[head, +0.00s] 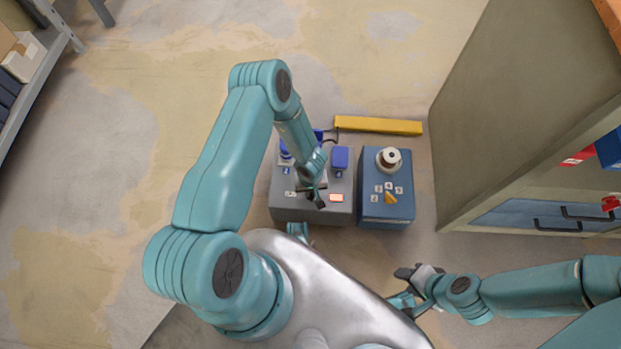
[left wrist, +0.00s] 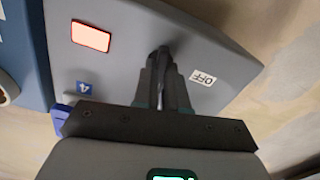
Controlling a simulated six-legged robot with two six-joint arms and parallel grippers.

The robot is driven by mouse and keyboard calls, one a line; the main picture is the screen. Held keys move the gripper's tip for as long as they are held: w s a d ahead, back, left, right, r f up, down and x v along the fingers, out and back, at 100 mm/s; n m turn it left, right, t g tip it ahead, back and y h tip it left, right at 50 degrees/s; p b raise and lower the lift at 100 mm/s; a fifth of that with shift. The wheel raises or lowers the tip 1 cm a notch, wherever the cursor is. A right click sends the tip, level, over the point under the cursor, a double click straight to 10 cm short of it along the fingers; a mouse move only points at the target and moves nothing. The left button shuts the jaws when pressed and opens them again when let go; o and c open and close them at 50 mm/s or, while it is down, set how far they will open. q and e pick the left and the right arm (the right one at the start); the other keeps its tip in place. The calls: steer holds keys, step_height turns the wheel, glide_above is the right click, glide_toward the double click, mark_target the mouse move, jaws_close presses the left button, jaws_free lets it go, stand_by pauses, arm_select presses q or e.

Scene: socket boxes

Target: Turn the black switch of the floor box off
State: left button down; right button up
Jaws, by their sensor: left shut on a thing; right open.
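The grey floor box (head: 345,216) stands on the floor in the middle of the head view; its grey top (left wrist: 130,22) fills much of the left wrist view. My left gripper (head: 316,194) points down over its front part and is shut on the black switch (left wrist: 163,54), which is mostly hidden between the fingers (left wrist: 164,75). An OFF label (left wrist: 203,77) is on one side of the switch. A lit red lamp (left wrist: 90,36) is on the other side; it also shows in the head view (head: 336,199). My right gripper (head: 408,287) is open and empty, low at the right.
Blue plugs (head: 340,158) sit at the back of the floor box. A blue box (head: 376,222) with a white knob and an orange pointer stands to its right. A yellow bar (head: 378,125) lies behind.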

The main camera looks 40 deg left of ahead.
arm_select(q)
steer(key=n, duration=0.4)
steer(key=shift+w+n, duration=0.1)
steer(key=shift+n, duration=0.2)
steer(key=n, duration=0.3)
steer(key=shift+a+n, duration=0.1)
steer(key=shift+n, duration=0.3)
steer(key=n, duration=0.4)
steer(key=shift+p, duration=0.4)
steer(key=shift+n, duration=1.6)
steer(key=c, duration=1.2)
jaws_free()
